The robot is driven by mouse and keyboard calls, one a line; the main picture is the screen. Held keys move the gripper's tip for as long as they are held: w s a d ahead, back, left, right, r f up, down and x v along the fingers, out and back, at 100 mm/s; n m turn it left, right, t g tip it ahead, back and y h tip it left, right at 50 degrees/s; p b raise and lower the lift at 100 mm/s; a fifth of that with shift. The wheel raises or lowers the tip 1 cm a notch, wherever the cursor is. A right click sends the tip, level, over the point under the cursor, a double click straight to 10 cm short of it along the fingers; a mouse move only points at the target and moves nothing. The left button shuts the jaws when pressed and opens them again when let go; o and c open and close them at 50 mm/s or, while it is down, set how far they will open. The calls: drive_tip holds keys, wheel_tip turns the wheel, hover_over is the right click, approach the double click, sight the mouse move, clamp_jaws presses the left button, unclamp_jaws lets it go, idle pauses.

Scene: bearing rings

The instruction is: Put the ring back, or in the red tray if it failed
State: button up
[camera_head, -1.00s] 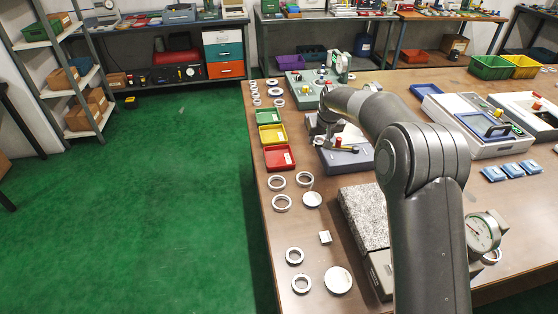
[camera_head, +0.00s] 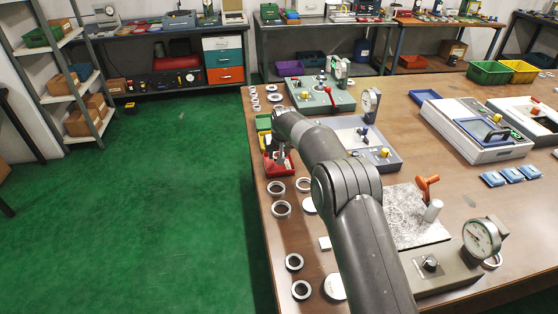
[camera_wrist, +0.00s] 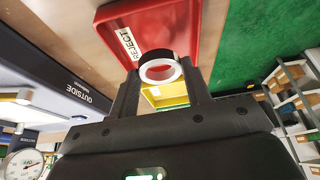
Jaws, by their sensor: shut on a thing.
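My gripper (camera_wrist: 160,72) is shut on a bearing ring (camera_wrist: 160,80), a pale metal ring with a dark outer side, held between the fingertips in the wrist view. The red tray (camera_wrist: 180,22) with its REJECT label (camera_wrist: 129,42) lies right behind the ring in that view. In the head view my gripper (camera_head: 279,156) points down at the red tray (camera_head: 284,172), partly covering it. The ring cannot be made out there. Whether it touches the tray floor I cannot tell.
The yellow tray (camera_wrist: 166,94) and green tray (camera_head: 263,122) stand beyond the red one. Several loose rings (camera_head: 281,209) lie in front of it along the table's left edge. A grey gauge stand (camera_head: 378,155) is to the right. Green floor is left of the table.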

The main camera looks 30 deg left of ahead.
drive_tip(key=shift+f, duration=1.75)
drive_tip(key=shift+f, duration=0.15)
drive_tip(key=o, duration=1.1)
drive_tip(key=shift+o, duration=0.2)
drive_tip(key=shift+d+r, duration=0.1)
drive_tip(key=shift+r, duration=0.45)
drive_tip(key=v, duration=1.1)
drive_tip(key=shift+s+r, duration=0.1)
drive_tip(key=shift+s, duration=0.05)
